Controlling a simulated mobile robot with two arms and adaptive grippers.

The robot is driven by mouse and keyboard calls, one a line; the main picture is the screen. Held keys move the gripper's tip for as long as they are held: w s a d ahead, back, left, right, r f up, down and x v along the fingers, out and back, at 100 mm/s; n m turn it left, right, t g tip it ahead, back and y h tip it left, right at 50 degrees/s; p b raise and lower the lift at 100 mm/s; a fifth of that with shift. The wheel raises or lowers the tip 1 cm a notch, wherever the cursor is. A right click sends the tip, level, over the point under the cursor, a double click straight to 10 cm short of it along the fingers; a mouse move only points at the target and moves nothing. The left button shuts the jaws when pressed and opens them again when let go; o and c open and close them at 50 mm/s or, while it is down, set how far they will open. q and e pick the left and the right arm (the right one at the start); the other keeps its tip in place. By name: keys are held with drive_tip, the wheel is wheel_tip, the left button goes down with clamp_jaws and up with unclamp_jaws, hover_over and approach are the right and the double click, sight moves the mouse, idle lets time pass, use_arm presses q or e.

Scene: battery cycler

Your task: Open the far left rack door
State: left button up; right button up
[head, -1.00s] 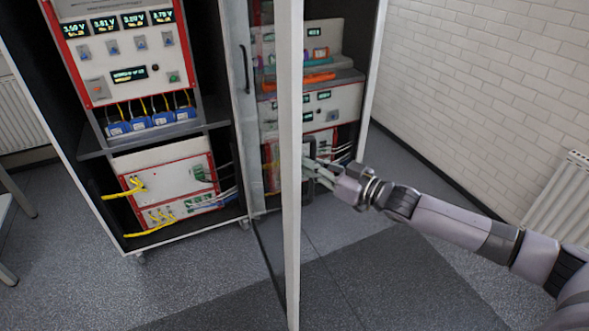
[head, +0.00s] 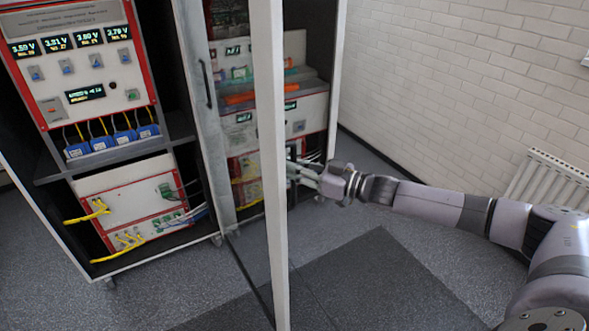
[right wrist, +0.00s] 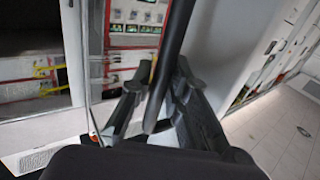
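The leftmost rack (head: 45,175) stands open at the left of the head view, its interior bare to me. Its glass door stands swung outward, with its white edge (head: 273,150) running top to bottom through mid-picture. My right gripper (head: 303,175) is just right of that edge, partly hidden behind it, on the door's outer side. In the right wrist view a black bar handle (right wrist: 176,40) passes between the two fingers of my right gripper (right wrist: 160,88). The fingers look spread, with gaps beside the bar. My left gripper is not in view.
A second rack (head: 318,60) stands to the right, partly seen through the glass. A black handle (head: 206,85) shows on a grey frame strip. A white brick wall (head: 450,80) and a radiator (head: 545,185) are at the right. The floor in front is clear.

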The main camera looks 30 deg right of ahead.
drive_tip(key=o, duration=0.3)
drive_tip(key=shift+f, duration=0.25)
drive_tip(key=shift+o, duration=0.2)
drive_tip(key=v, duration=1.2)
drive_tip(key=shift+r, duration=0.1)
